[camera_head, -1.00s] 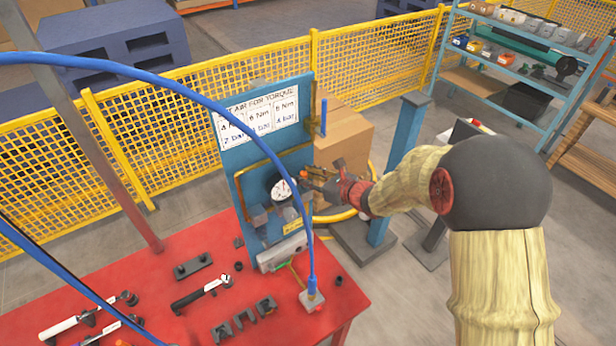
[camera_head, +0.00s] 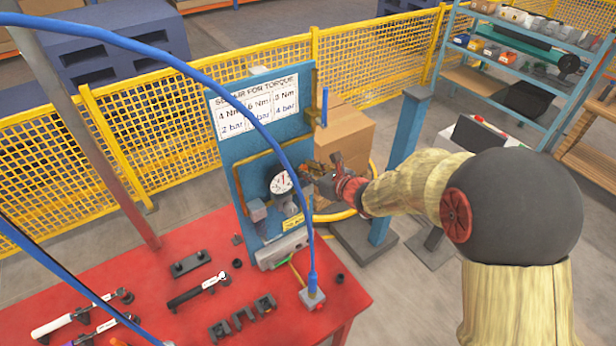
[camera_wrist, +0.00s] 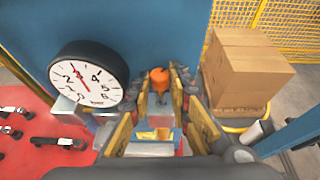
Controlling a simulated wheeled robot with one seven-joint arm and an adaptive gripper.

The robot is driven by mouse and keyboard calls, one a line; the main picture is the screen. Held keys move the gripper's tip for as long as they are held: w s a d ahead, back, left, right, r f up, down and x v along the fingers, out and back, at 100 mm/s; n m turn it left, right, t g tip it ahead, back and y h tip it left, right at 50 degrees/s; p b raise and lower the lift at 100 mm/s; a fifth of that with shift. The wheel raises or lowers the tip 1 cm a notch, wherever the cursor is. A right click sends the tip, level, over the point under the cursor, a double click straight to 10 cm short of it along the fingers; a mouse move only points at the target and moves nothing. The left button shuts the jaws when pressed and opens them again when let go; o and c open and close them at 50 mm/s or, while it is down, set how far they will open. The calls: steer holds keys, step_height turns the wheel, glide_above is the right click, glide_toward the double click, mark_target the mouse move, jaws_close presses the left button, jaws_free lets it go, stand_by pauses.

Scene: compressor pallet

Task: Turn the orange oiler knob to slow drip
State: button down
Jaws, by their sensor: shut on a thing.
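The orange oiler knob (camera_wrist: 158,78) shows in the wrist view, just right of the round white pressure gauge (camera_wrist: 90,82). My gripper (camera_wrist: 160,88) is shut on it, with one finger at its left and one at its right. In the head view my gripper (camera_head: 315,181) reaches from the right to the blue panel (camera_head: 238,150), beside the gauge (camera_head: 281,183). The knob is mostly hidden there by my gripper. Its drip setting cannot be read.
A red table (camera_head: 150,262) with wrenches and black fixtures lies below the panel. A blue hose arcs across the front. Cardboard boxes (camera_head: 348,135) stand behind my gripper, and a blue post (camera_head: 403,150) is to their right. A yellow mesh fence (camera_head: 200,120) runs behind.

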steer(key=shift+w+a+r+m+t+h+b, duration=0.1)
steer(key=shift+m+t+h+b, duration=0.4)
steer(key=shift+b, duration=2.4)
steer(key=shift+w+a+m+t+h+b, duration=0.1)
steer(key=shift+m+t+h+b, duration=0.4)
steer(key=shift+b, duration=2.4)
steer(key=m+h+b, duration=0.1)
steer(key=b, duration=0.5)
steer(key=shift+s, duration=0.2)
steer(key=c, duration=2.1)
jaws_free()
steer(key=shift+o, duration=0.7)
steer(key=shift+s+d, duration=0.1)
steer(key=shift+s, duration=0.1)
steer(key=p, duration=0.3)
steer(key=shift+w+r, duration=0.1)
steer(key=shift+w, duration=0.15)
steer(key=p, duration=0.4)
steer(key=shift+w+n+g+p, duration=0.1)
steer(key=shift+n+g+p, duration=0.2)
